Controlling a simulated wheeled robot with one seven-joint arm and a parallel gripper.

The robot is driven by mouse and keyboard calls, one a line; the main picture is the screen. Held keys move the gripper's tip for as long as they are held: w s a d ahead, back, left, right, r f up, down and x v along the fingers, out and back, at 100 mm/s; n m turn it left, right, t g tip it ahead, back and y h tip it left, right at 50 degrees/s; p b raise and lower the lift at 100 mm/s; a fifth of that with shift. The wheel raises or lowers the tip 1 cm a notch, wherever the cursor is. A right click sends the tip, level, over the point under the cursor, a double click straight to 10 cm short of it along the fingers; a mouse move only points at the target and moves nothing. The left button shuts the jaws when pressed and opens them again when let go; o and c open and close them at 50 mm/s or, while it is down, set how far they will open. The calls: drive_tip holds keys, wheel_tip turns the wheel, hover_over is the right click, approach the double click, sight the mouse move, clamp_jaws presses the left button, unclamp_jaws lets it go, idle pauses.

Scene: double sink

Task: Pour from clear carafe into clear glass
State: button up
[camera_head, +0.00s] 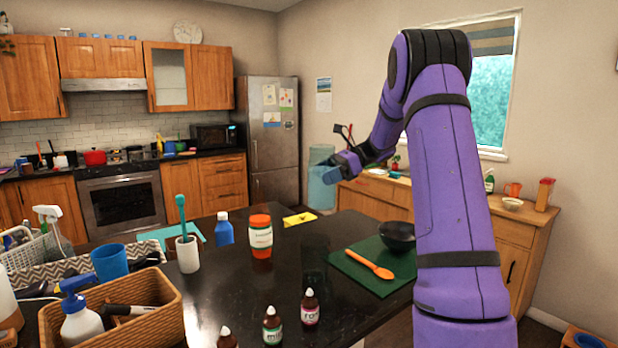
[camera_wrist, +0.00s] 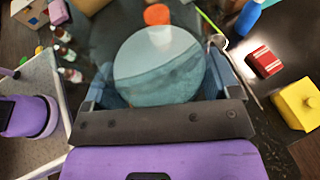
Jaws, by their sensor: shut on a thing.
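The clear carafe (camera_head: 321,193), bluish and see-through, is at my gripper (camera_head: 334,170), above and behind the counter's far edge in the head view. It looks roughly upright there. In the wrist view the round, clear carafe (camera_wrist: 160,65) sits between the two fingers of my gripper (camera_wrist: 162,90), which are shut on it. A teal level shows inside it. A faint, dark see-through shape, likely the clear glass (camera_head: 315,262), stands on the black counter right of the orange-lidded jar. I cannot make out the glass in the wrist view.
The orange-lidded jar (camera_head: 261,237) and a blue bottle (camera_head: 224,229) stand on the counter (camera_head: 255,300). A dark bowl (camera_head: 397,236) and orange spoon (camera_head: 369,264) rest on a green mat (camera_head: 350,278). Small bottles (camera_head: 310,308) stand in front. A wicker basket (camera_head: 165,315) is at left.

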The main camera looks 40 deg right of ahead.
sight(324, 207)
drive_tip(key=shift+s+d, duration=0.1)
drive_tip(key=shift+d, duration=0.05)
drive_tip(key=shift+s+a+f+n+t+h, duration=0.25)
drive_tip(key=shift+s+a+f+n+h, duration=0.25)
drive_tip(key=shift+s+a+f, duration=0.55)
drive_tip(key=shift+s+a+f+n+t+h, duration=0.2)
drive_tip(key=shift+s+a+f+n+h, duration=0.3)
drive_tip(key=shift+s+a+f, duration=0.5)
drive_tip(key=shift+s+a+f+n+t+h, duration=0.25)
drive_tip(key=shift+s+a+f+n+h, duration=0.2)
drive_tip(key=shift+s+a+f, duration=0.55)
drive_tip(key=shift+w+d+f+n+t+h, duration=0.1)
drive_tip(key=shift+f+n+t+h, duration=0.25)
drive_tip(key=shift+f+n+t, duration=0.3)
drive_tip(key=shift+w+d+f+n+t+h, duration=0.15)
drive_tip(key=shift+f+n+t+h, duration=0.05)
drive_tip(key=shift+n+t+h, duration=0.5)
drive_tip(key=shift+w+d+f+n+t+h, duration=0.2)
drive_tip(key=shift+n+t+h, duration=0.25)
drive_tip(key=shift+n, duration=0.35)
drive_tip(key=shift+s+a+r+n+t+h, duration=0.15)
drive_tip(key=shift+r+n+t+h, duration=0.25)
drive_tip(key=shift+r+n, duration=0.1)
drive_tip(key=shift+s+a+r+n+t, duration=0.1)
drive_tip(key=shift+r+n+t, duration=0.05)
drive_tip(key=shift+n+t, duration=0.3)
idle(1.3)
